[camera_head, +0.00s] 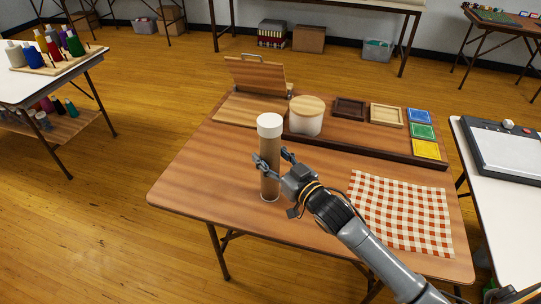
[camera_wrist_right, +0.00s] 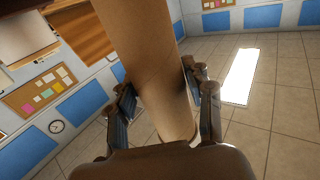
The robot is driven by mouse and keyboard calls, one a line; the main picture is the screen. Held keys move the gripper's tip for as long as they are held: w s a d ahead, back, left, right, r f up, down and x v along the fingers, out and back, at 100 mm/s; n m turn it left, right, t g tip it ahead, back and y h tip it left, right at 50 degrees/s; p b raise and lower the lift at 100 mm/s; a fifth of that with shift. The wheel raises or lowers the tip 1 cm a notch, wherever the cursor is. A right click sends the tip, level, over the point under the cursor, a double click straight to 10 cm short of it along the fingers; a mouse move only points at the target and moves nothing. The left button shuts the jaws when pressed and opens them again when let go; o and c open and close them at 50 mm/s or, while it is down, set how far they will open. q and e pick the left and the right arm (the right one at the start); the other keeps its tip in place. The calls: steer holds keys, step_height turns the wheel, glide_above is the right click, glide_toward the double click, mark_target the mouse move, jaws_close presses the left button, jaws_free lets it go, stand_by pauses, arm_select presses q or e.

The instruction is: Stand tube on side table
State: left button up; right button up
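The tube (camera_head: 269,147) is a tall tan cylinder with a white cap. In the head view it is upright over the left front part of the wooden table (camera_head: 205,170). Its lower end appears at the tabletop, but I cannot tell whether it touches. My right gripper (camera_head: 270,159) reaches in from the lower right, with one finger on each side of the tube's middle. In the right wrist view the tube (camera_wrist_right: 150,65) passes between both finger pads, which seem to press on it; the gripper (camera_wrist_right: 160,95) looks shut on it. My left gripper is not in view.
Behind the tube stand an open wooden folding board (camera_head: 257,76), a wood-lidded white jar (camera_head: 306,121) and a dark tray (camera_head: 375,138) with colored squares. A red checked cloth (camera_head: 402,212) lies at right. The left front tabletop is clear. White-topped tables flank both sides.

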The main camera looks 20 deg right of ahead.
steer(key=shift+o, duration=0.7)
steer(key=shift+r, duration=0.2)
steer(key=v, duration=1.2)
steer(key=shift+b, duration=0.35)
